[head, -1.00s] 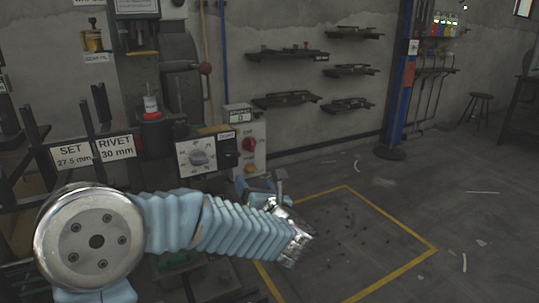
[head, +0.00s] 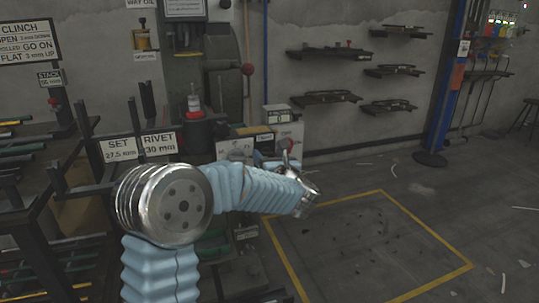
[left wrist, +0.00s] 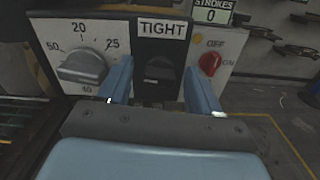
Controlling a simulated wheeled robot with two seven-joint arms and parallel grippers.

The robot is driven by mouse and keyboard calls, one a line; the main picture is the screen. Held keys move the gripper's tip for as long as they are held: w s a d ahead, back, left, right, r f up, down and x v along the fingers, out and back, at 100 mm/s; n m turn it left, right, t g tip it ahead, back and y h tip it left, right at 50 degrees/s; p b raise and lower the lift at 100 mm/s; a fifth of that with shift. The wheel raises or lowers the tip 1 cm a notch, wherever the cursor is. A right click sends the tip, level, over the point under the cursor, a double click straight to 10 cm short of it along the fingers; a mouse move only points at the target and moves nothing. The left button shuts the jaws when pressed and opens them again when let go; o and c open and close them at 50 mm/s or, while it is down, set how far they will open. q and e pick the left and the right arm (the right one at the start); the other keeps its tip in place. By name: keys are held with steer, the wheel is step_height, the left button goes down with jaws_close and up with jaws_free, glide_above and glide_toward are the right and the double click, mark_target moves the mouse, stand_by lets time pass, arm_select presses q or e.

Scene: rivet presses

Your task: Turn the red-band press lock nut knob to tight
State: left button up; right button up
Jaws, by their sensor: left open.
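The press control box (head: 235,148) stands at the press foot, mostly hidden behind my left arm in the head view. In the left wrist view, a black knob (left wrist: 160,70) sits under a TIGHT label (left wrist: 163,28). My left gripper (head: 272,160) is at the box front. In the left wrist view, its two blue fingers (left wrist: 158,78) are open, one on each side of the knob and pointing at the panel. I cannot tell whether they touch it. The knob's exact angle is too dark to read. A red part (head: 193,114) shows on the press. My right gripper is out of view.
A grey numbered dial (left wrist: 82,66) is left of the knob, and a red OFF/ON switch (left wrist: 210,64) right of it, both close to the fingers. A strokes counter (left wrist: 212,12) reads 0. SET and RIVET signs (head: 158,144) stand left. Yellow-marked floor (head: 380,240) is largely clear.

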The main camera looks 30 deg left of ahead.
arm_select(q)
steer(key=c, duration=1)
steer(key=shift+c, duration=0.2)
